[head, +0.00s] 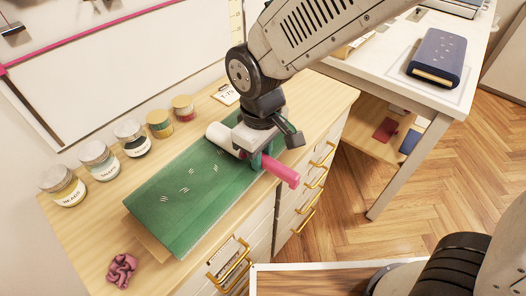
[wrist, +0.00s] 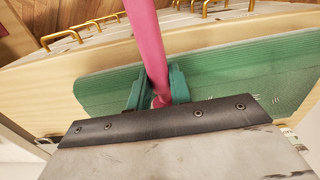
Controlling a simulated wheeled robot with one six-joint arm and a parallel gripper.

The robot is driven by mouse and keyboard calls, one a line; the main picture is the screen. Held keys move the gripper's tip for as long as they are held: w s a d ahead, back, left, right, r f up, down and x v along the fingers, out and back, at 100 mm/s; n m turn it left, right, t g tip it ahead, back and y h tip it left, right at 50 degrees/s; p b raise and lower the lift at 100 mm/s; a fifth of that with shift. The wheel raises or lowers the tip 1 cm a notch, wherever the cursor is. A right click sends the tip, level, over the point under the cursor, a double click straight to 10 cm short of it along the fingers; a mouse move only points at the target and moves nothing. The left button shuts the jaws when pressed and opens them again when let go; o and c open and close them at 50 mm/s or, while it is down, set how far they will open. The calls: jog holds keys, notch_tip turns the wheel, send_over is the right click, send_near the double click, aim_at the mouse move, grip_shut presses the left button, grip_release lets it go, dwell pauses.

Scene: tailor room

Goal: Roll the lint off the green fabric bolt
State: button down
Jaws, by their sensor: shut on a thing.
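The green fabric bolt (head: 185,203) lies flat on the wooden cabinet top, with several white lint marks on its left and middle part in the head view. My gripper (head: 262,158) is at the bolt's right end, its jaws shut on the pink handle of the lint roller (head: 281,172). The roller's white cylinder (head: 224,138) shows to the left of the jaws, at or just above the bolt; I cannot tell if it touches. In the wrist view the pink handle (wrist: 148,40) runs up between the green fingers (wrist: 156,92), and the bolt (wrist: 235,75) spreads behind.
Several lidded jars (head: 98,159) stand in a row along the back of the cabinet. A pink tangled item (head: 121,269) lies at its front left corner. A label card (head: 226,94) lies behind my gripper. A white table (head: 455,42) with a blue bolt (head: 437,57) stands to the right.

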jog(key=shift+s+a+f, duration=0.1)
jog(key=shift+s+a, duration=0.8)
jog(key=shift+s, duration=0.3)
jog(key=shift+s+a, duration=0.9)
jog(key=shift+s, duration=0.3)
jog(key=shift+s+a, duration=0.95)
jog(key=shift+s, duration=0.2)
jog(key=shift+s+a, duration=0.9)
jog(key=shift+s, duration=0.3)
